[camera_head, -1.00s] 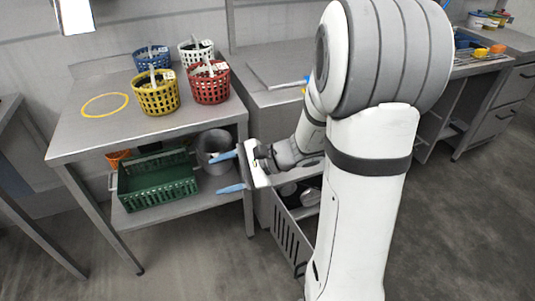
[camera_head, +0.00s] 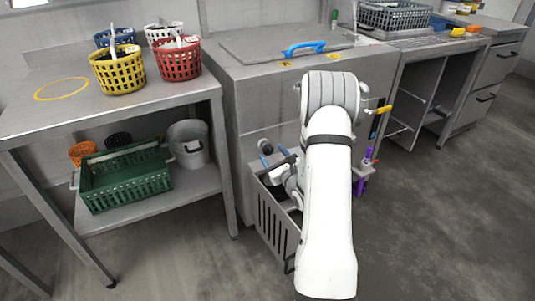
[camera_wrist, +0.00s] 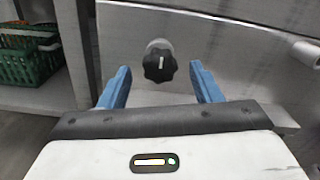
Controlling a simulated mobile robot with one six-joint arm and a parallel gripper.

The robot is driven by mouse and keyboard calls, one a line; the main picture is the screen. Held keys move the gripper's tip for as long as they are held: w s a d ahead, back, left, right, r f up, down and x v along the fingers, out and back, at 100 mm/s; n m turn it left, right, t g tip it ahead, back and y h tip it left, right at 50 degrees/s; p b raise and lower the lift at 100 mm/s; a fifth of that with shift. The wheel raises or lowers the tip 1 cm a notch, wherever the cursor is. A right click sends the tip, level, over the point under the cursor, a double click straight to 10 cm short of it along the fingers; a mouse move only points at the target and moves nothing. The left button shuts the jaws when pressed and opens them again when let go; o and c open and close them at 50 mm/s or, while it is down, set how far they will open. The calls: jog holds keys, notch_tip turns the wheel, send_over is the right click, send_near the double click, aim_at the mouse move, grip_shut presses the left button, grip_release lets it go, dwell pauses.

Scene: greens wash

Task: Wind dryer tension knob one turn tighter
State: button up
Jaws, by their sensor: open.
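A black lobed knob (camera_wrist: 160,64) with a white mark line stands out on a pale collar from the grey metal front of the dryer cabinet (camera_head: 240,95). The white line is about upright in the wrist view. My gripper (camera_wrist: 160,88) has two blue fingers spread wide, one on each side of the knob in that view, with nothing between the tips. The knob looks a little beyond the fingertips; I see no contact. In the head view my gripper (camera_head: 273,156) is at the cabinet front, and the knob is small there, close by the fingers.
A slatted grey bin (camera_head: 272,222) juts out below my gripper. Left is a steel table (camera_head: 120,108) with coloured baskets on top and a green crate (camera_head: 128,181) on its shelf. A blue handle (camera_head: 303,47) lies on the cabinet top. Purple and yellow fittings stick out at right.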

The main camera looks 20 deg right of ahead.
aim_at(269, 151)
jog(key=shift+w+a+b, duration=0.1)
jog(key=shift+w+b, duration=0.25)
jog(key=shift+w, duration=1.5)
jog(key=c, duration=0.9)
jog(key=shift+a, duration=0.3)
jog(key=shift+c, duration=0.5)
jog(key=shift+d, duration=0.25)
